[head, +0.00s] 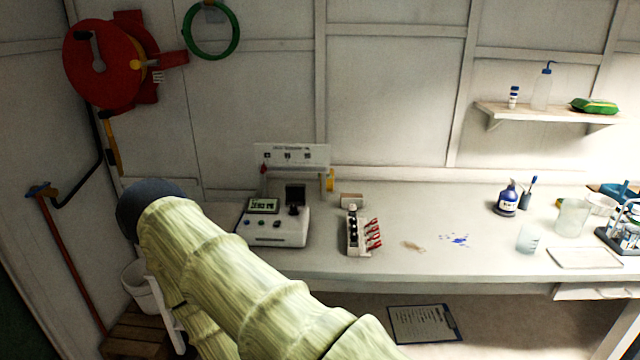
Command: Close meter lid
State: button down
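The meter (277,228) is a white box with a lit green display and small buttons, standing on the left part of the bench. Its small dark lid (295,193) stands upright at the right rear of the box, raised open over a dark well (293,210). My arm, in a pale yellow-green sleeve, crosses the lower left foreground and ends in view at a dark rounded part left of the meter. My gripper's fingers do not show, so its state and any contact are hidden.
A labelled panel (291,155) is behind the meter. Brown and blue spills lie mid-bench. A purple bottle (508,201) and beakers stand further right. A red reel (100,65) hangs left.

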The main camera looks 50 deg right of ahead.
aim_at(295, 193)
jog(key=u, duration=0.3)
jog(key=k, duration=0.1)
jog(key=z, duration=1.1)
